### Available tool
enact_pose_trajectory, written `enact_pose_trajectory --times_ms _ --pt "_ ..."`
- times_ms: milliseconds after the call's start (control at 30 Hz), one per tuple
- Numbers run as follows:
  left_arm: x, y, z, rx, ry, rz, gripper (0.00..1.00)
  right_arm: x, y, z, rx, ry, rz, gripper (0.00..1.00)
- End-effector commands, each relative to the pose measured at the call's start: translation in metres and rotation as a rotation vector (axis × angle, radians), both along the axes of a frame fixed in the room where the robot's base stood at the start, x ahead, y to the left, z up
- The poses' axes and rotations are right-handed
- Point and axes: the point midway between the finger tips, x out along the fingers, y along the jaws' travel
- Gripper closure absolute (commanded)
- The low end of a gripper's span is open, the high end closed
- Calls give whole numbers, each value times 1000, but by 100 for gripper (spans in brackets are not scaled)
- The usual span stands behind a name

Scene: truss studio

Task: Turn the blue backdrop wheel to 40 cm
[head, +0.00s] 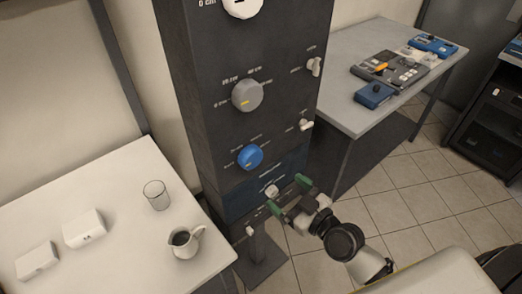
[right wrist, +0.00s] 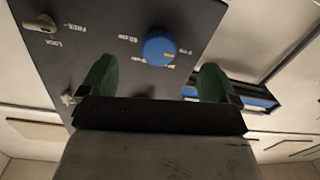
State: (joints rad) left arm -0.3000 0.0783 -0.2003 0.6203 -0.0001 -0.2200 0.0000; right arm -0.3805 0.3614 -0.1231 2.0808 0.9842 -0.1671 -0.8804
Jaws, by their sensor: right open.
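The blue wheel (head: 250,157) is a round knob on the dark upright panel (head: 232,125) in the head view. It also shows in the right wrist view (right wrist: 160,47), with an orange pointer mark and small printed labels around it, too blurred to read surely. My right gripper (head: 289,198) is below and to the right of the wheel in the head view, with its green fingertips apart. In the right wrist view the open fingers (right wrist: 156,82) frame the wheel from below, with nothing between them and apart from it. My left gripper is not in view.
A grey knob (head: 247,95) and a white knob (head: 242,6) sit above the wheel, with small levers (head: 314,66) beside them. A white table (head: 119,213) with a glass and jug stands left. A grey table (head: 345,120) with blue devices stands right.

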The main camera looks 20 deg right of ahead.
Motion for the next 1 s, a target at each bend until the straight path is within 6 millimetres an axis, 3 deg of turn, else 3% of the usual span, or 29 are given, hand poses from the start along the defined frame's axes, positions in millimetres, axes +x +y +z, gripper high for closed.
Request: enact_pose_trajectory --times_ms 33,100,200,700,1000 --pt "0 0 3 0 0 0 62 -2 3 17 4 -30 12 9" --pt "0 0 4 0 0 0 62 -3 5 29 9 -54 22 9" --pt "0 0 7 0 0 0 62 2 8 35 11 -66 23 9" --pt "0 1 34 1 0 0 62 80 41 35 12 -63 22 9" --pt "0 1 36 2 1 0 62 96 49 32 9 -61 23 9"
